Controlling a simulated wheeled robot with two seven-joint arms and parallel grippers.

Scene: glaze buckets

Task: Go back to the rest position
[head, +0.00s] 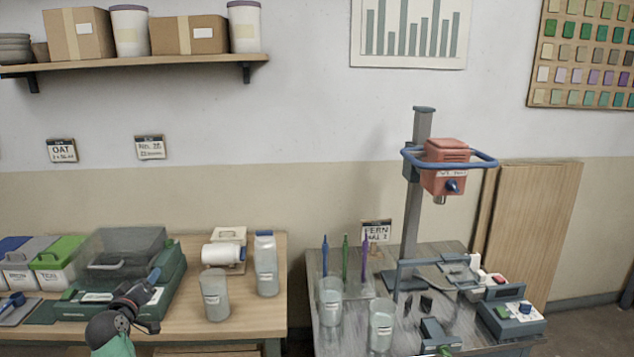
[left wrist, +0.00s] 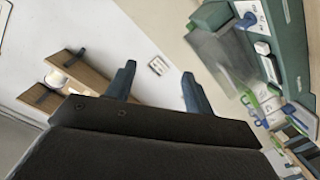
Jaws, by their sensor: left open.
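My left gripper (head: 152,285) is at the lower left in the head view, in front of the green machine with the clear grey lid (head: 122,250). In the left wrist view the left gripper's two blue fingers (left wrist: 158,82) stand wide apart, with nothing between them but the wall behind. It is open and empty. The wrist view is tilted and also shows the green machine (left wrist: 272,45) at the upper right. My right gripper shows in neither view.
A wooden table (head: 185,328) bears grey jars (head: 215,295) and lidded bins (head: 58,255). A right-hand table holds clear beakers (head: 330,300) and a red mixer (head: 446,165) on a post. A gap separates the tables. A shelf (head: 140,64) with boxes hangs above.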

